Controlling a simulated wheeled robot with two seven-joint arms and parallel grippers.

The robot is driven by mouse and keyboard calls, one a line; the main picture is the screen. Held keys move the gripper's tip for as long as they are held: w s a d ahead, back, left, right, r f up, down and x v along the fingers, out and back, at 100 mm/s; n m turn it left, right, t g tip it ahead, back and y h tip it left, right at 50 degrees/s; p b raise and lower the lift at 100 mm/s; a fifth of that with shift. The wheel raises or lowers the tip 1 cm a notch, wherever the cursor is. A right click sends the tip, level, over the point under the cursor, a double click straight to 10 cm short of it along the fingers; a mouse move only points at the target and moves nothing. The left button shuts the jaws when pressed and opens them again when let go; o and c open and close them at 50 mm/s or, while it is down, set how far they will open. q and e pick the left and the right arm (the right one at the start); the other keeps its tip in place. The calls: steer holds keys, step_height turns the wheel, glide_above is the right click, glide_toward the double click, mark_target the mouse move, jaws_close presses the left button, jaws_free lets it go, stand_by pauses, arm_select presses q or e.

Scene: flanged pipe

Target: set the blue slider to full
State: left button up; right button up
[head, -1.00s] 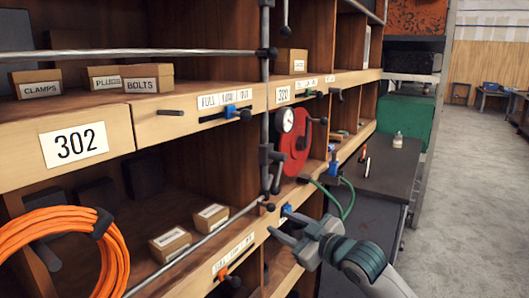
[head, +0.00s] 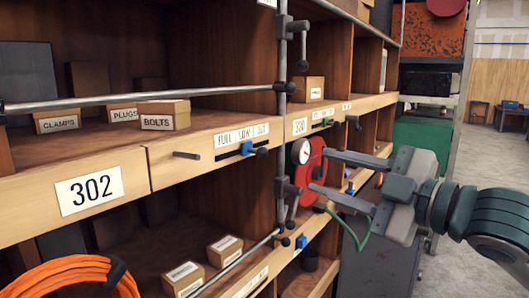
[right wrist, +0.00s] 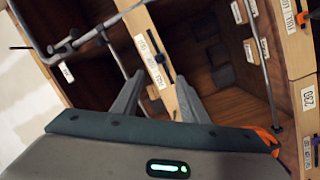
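The blue slider (head: 258,151) sits on the upper shelf's wooden front, right of the 302 plate. My right gripper (head: 318,170) is open and empty, right of and a little lower than the knob, in front of the red gauge part and apart from the slider. In the right wrist view, its spread fingers (right wrist: 158,76) point at a rail with a labelled slot. My left gripper is not in view.
A vertical metal post (head: 282,110) with clamps stands between knob and gripper, near the red disc with a gauge (head: 306,160). A green-knobbed slider (head: 326,122) is farther right; another blue part (head: 302,242) is lower. A horizontal rod (head: 150,97) crosses the boxes.

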mark_target(267, 153)
steer(key=p+x, duration=0.5)
steer(key=x, duration=1.1)
steer(key=shift+w+a+r+p, duration=0.1)
steer(key=shift+w+p, duration=0.05)
steer(key=shift+p, duration=0.15)
steer(key=shift+w+a, duration=0.4)
jaws_close()
